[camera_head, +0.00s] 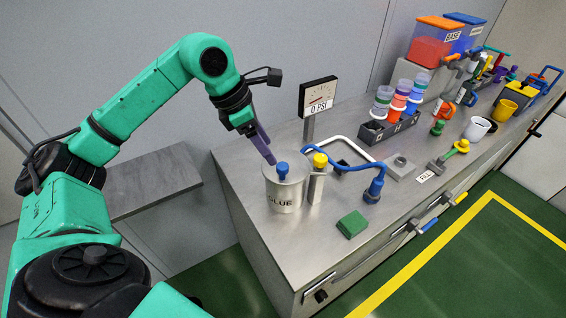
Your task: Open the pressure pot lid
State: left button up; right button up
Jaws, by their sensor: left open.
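The pressure pot (284,191) is a silver cylinder marked "GLUE" near the left end of the steel bench. Its lid (270,173) is on top, with a blue knob (282,170) standing up from it. My left gripper (268,157) comes in from the upper left, with its purple-grey fingers pointing down just above and left of the knob. It is open, and nothing shows between the fingers; I cannot tell whether they touch the lid. My right gripper is out of view.
A gauge sign (318,96) reading "0 PSI" stands behind the pot. A yellow-capped cylinder (317,182) stands close at its right. A blue hose (350,168) arches to a blue fitting. A green block (352,224) lies in front. Bottles (382,101) and bins (431,41) stand further right.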

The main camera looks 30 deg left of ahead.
aim_at(283, 165)
pick_arm(q)
jog(key=x, duration=0.3)
jog(key=p+x, duration=0.1)
jog(key=x, duration=0.1)
jog(key=shift+w+a, duration=0.15)
jog(key=shift+w, duration=0.1)
jog(key=x, duration=0.4)
jog(key=shift+w+f+p, duration=0.1)
jog(key=shift+w+p, duration=0.25)
jog(key=shift+w, duration=0.1)
jog(key=shift+s, duration=0.25)
jog(key=c, duration=0.5)
jog(key=shift+w, duration=0.1)
jog(key=c, duration=0.5)
grip_shut()
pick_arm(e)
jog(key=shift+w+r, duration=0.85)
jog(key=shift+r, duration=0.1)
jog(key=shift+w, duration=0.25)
